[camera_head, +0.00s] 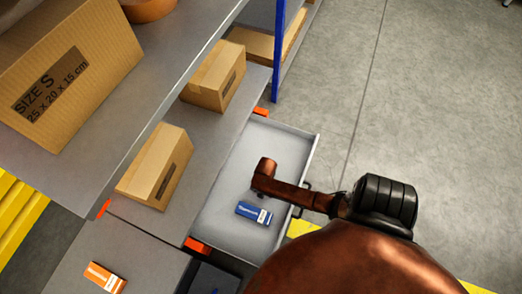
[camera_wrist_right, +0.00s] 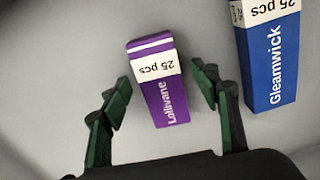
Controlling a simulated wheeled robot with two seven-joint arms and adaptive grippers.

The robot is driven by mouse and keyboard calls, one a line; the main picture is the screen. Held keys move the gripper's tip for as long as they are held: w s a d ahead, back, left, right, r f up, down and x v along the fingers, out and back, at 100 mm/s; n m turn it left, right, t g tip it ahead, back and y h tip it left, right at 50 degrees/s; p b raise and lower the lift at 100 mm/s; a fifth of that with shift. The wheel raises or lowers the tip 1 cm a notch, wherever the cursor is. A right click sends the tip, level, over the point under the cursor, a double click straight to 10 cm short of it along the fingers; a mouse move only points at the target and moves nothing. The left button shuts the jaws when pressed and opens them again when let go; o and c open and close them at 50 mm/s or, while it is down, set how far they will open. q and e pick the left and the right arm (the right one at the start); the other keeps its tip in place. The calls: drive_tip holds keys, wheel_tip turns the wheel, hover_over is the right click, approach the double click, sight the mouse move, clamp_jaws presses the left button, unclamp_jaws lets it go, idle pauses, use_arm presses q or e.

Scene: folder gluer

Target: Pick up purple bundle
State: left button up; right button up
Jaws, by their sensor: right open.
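The purple bundle (camera_wrist_right: 164,97) with a white band lies on a grey surface in the right wrist view. My right gripper (camera_wrist_right: 165,84) is open, with one green finger on each side of the bundle. Gaps show between the fingers and its sides, so it is not gripped. In the head view my right arm reaches over the open grey drawer (camera_head: 305,150); the purple bundle and the fingers cannot be made out there. My left gripper is out of view.
A blue bundle (camera_wrist_right: 272,58) lies close to the right finger; a blue bundle (camera_head: 254,213) also shows in the drawer in the head view. Cardboard boxes (camera_head: 155,167) stand on the shelf beside the drawer. An orange bundle (camera_head: 104,277) lies at lower left.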

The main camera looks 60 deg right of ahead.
drive_tip(key=shift+c, duration=0.2)
drive_tip(key=c, duration=1.3)
drive_tip(key=shift+o, duration=0.2)
drive_tip(key=shift+r, duration=0.2)
